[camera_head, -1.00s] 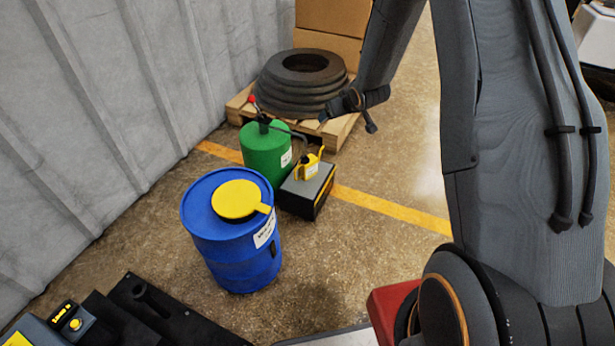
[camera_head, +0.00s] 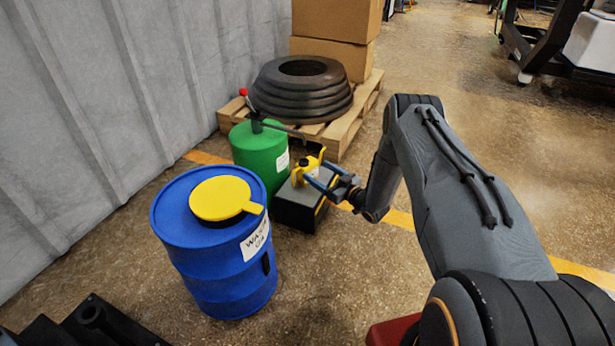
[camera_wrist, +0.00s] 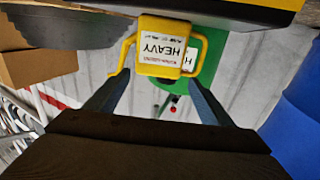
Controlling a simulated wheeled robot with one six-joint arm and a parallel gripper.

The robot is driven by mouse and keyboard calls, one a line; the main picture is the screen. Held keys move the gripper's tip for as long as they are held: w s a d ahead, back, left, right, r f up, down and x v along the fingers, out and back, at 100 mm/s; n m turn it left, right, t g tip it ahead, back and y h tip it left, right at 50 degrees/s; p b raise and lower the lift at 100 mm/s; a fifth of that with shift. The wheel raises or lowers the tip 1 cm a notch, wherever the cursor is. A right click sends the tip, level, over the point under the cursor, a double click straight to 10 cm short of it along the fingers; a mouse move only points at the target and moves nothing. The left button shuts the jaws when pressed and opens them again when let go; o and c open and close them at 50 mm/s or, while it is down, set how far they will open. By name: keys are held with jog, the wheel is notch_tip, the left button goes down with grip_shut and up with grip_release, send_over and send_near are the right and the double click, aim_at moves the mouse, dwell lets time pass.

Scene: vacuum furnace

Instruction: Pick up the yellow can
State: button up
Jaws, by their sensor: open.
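The yellow can (camera_head: 302,174) stands on a dark box (camera_head: 297,207) beside the green canister. It has a handle and a white label. My gripper (camera_head: 318,174) is open, with its blue fingers pointing at the can from the right. In the wrist view, which looks upside down, the can (camera_wrist: 172,65) shows its label reading HEAVY, and the fingertips of my gripper (camera_wrist: 157,77) lie to either side of its body, close to the handles. I cannot tell whether the fingers touch it.
A green canister (camera_head: 259,152) stands just behind and left of the box. A blue drum (camera_head: 225,280) with a yellow lid is in front. A pallet (camera_head: 345,132) with black rings (camera_head: 303,90) and cardboard boxes (camera_head: 335,57) is behind. Open floor lies to the right.

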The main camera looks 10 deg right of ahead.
aim_at(312, 166)
jog(key=b+x, duration=0.3)
jog(key=x, duration=0.4)
jog(key=shift+w+f, duration=0.15)
jog(key=shift+w, duration=0.15)
jog(key=c, duration=1)
jog(key=shift+d+r, duration=0.1)
jog(key=shift+r, duration=0.1)
